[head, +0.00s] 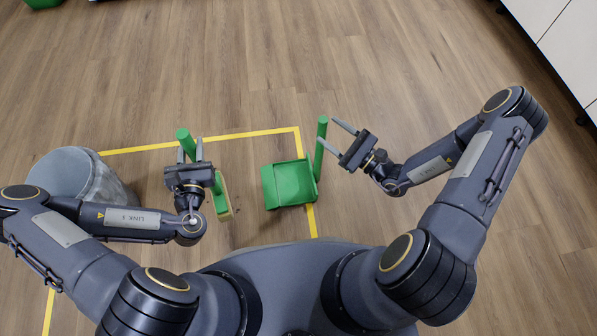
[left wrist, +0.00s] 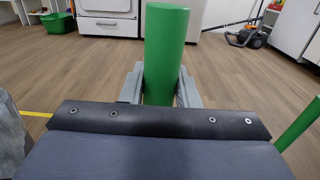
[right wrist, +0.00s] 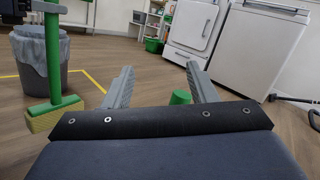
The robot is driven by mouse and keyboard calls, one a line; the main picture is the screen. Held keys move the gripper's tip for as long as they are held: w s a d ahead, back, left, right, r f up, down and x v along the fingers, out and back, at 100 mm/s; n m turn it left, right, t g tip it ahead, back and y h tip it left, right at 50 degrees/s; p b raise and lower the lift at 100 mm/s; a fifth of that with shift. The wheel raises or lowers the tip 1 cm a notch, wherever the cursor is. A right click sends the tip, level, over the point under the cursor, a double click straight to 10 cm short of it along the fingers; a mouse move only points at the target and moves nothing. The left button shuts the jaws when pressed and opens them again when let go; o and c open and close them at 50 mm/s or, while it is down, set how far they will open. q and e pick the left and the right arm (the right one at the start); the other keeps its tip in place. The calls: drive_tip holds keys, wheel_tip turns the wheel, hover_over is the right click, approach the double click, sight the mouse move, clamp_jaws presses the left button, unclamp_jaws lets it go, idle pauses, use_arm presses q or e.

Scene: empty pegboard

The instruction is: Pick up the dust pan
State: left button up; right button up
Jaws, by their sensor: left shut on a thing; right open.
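The green dust pan (head: 288,187) sits on the floor, its upright handle (head: 321,140) at its right side. My right gripper (head: 333,135) is open beside the handle. In the right wrist view, the green handle top (right wrist: 180,97) shows between the open fingers and is not gripped. My left gripper (head: 190,151) is shut on the green handle of a broom (head: 184,137), which stands upright; its handle fills the space between the fingers in the left wrist view (left wrist: 165,55). The broom's yellowish bristles (right wrist: 55,115) show in the right wrist view.
A grey bin (head: 85,175) with a liner stands at the left, near my left arm. Yellow tape (head: 250,134) marks a rectangle on the wooden floor. White cabinets (head: 560,40) stand at the far right.

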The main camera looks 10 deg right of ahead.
sight(318, 133)
wheel_tip(318, 133, down, 13)
drive_tip(key=s+d+m+t+h+p, duration=0.2)
drive_tip(key=m+t+h, duration=0.2)
drive_tip(key=m+h, duration=0.6)
drive_tip(key=b+x, duration=0.1)
drive_tip(key=x, duration=0.3)
drive_tip(key=b+x, duration=0.2)
drive_tip(key=x, duration=0.2)
drive_tip(key=b+x, duration=0.2)
drive_tip(key=x, duration=0.2)
drive_tip(key=shift+a+f, duration=0.3)
drive_tip(key=shift+a, duration=0.05)
drive_tip(key=c, duration=1.1)
